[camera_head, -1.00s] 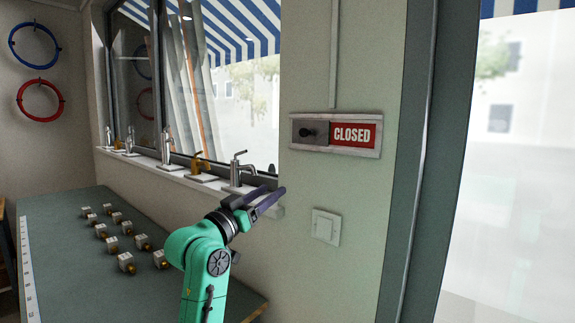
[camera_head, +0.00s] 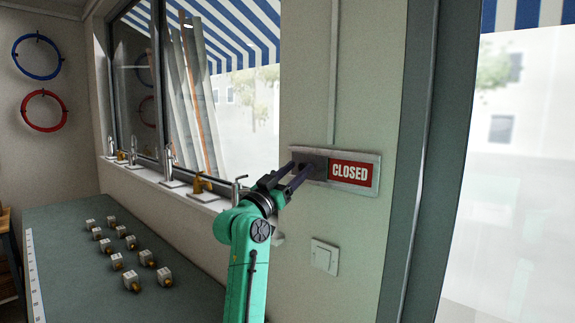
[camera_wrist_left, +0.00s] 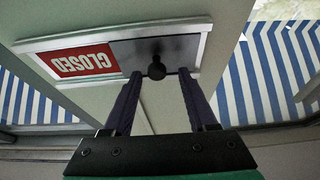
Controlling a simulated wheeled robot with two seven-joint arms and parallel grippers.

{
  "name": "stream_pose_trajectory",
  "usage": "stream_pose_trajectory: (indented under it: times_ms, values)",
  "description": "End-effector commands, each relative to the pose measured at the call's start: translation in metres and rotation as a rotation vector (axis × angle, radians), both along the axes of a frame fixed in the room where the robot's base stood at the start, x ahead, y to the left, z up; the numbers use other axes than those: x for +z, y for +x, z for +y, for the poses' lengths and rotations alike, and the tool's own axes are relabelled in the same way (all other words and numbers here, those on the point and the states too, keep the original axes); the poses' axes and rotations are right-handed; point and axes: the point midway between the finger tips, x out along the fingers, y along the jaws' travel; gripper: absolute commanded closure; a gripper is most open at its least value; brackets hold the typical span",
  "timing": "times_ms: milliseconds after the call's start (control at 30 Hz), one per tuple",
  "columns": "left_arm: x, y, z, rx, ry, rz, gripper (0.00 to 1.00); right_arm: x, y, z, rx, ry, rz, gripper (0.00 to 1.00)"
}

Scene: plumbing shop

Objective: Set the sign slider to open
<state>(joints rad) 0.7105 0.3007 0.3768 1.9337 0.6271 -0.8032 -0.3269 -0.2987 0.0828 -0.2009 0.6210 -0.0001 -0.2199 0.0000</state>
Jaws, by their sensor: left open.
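The sign slider (camera_head: 368,176) is a pale frame on the wall, showing a red CLOSED panel (camera_head: 349,173) at its right and a dark sliding plate at its left. In the left wrist view the dark plate (camera_wrist_left: 184,47) carries a round black knob (camera_wrist_left: 156,68). My left gripper (camera_head: 302,170) is at the plate in the head view, its fingers hiding the knob there. In the wrist view the left gripper (camera_wrist_left: 158,82) is open, with one finger on each side of the knob. I cannot tell whether they touch it. My right gripper is out of view.
A light switch (camera_head: 324,257) is on the wall below the sign. Several taps stand on the window sill (camera_head: 150,176) at the left. A green-grey table (camera_head: 70,235) with several small valves lies below it. A door frame (camera_head: 428,170) is at the right.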

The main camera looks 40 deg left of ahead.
Motion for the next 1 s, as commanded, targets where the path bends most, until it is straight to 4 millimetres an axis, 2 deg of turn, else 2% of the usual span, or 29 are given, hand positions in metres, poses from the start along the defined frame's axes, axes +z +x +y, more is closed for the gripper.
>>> stream_pose_trajectory:
  times_ms: [133, 167, 300, 1000]
  values:
    - [-0.0010, -0.0001, 0.0000, 0.000, 0.000, 0.000, 0.42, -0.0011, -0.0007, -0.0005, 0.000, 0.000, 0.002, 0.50]
    - [-0.0011, -0.0002, 0.0000, 0.000, 0.000, 0.000, 0.46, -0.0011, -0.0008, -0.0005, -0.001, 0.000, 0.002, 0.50]
    - [-0.0009, -0.0005, 0.0002, 0.000, 0.001, 0.000, 0.99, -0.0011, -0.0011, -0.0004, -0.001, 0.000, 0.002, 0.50]
    - [0.0006, -0.0016, 0.0017, 0.004, 0.000, -0.003, 1.00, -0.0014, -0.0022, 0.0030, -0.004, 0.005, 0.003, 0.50]
